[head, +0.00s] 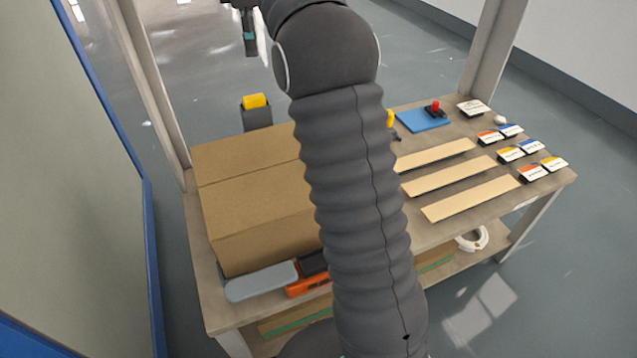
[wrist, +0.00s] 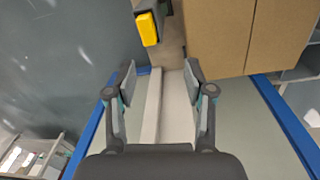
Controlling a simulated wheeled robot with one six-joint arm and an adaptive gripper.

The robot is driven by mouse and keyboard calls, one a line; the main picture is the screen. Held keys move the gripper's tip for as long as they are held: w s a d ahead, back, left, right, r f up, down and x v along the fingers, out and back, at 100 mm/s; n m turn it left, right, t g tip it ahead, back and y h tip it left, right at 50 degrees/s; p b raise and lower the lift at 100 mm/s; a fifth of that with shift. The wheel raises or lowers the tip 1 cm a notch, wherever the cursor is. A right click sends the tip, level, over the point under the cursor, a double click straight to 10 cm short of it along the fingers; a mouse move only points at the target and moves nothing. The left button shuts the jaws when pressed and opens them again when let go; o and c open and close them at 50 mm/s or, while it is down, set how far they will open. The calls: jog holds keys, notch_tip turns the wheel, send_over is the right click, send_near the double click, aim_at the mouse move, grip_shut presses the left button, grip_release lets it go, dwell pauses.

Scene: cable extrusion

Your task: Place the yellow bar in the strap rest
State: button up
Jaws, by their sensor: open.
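A yellow block (head: 255,101) sits in the top of a dark upright holder (head: 257,118) at the back left of the table. The block also shows in the wrist view (wrist: 149,29), ahead of my fingers, with a dark part beside it. A second small yellow piece (head: 390,118) shows at my arm's right edge, mostly hidden. I cannot tell which of these is the bar or which part is the strap rest. My gripper (wrist: 159,75) is open and empty, apart from the yellow block. In the head view only part of it shows at the top edge.
A large cardboard box (head: 240,190) fills the table's left half. Wooden strips (head: 450,176), a blue plate (head: 424,120) with a red-topped piece and several labelled blocks (head: 509,154) lie on the right. A grey-handled orange tool (head: 262,281) lies at the front. Frame posts (head: 495,45) rise behind.

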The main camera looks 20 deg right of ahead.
jog(key=s+r+m+t, duration=0.1)
jog(key=s+m+t, duration=0.2)
jog(key=s+m, duration=1.05)
jog(key=s+f+m+t, duration=0.1)
jog(key=s+f, duration=0.6)
jog(key=s, duration=0.5)
jog(key=s+f+m+t, duration=0.1)
jog(key=s+f, duration=0.5)
jog(key=s, duration=0.6)
jog(key=shift+s+f, duration=0.15)
jog(key=shift+f, duration=0.25)
